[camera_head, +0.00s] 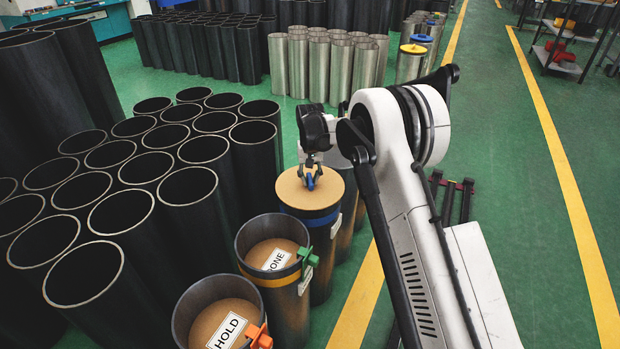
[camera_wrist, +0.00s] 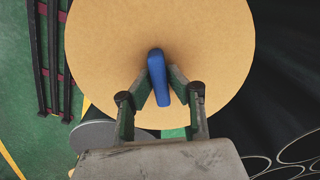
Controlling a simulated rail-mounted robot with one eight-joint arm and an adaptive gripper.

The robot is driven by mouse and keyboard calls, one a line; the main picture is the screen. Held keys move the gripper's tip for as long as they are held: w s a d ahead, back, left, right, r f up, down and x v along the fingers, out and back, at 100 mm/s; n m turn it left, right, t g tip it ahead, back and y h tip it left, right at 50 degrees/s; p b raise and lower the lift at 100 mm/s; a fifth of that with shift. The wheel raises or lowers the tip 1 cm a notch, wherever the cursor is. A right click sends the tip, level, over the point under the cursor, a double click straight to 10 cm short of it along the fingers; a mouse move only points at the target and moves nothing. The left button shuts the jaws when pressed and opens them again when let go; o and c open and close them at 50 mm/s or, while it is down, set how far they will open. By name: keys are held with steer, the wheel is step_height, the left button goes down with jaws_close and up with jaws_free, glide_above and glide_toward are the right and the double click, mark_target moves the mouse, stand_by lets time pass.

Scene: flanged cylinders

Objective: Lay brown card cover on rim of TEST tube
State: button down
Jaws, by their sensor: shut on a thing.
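The brown card cover (camera_head: 291,190) is a round disc with a blue upright handle (camera_wrist: 158,75) at its middle. My gripper (camera_head: 310,178) is shut on the blue handle from above; in the wrist view both fingers (camera_wrist: 161,88) press its sides. In the head view the cover looks about level over a dark tube with a blue band (camera_head: 322,221) and a white label whose text I cannot read. The cover hides the tube's mouth. I cannot tell whether the cover touches the rim or hangs just above it.
Several open black tubes (camera_head: 137,258) crowd the left. Metal tubes (camera_head: 338,68) stand behind.

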mark_target(310, 178)
steer(key=shift+f+b, duration=0.4)
steer(key=shift+f, duration=0.25)
stand_by(0.7)
steer(key=c, duration=1.6)
jaws_free()
steer(key=shift+r, duration=0.1)
step_height(310, 178, up, 12)
steer(key=shift+f, duration=0.1)
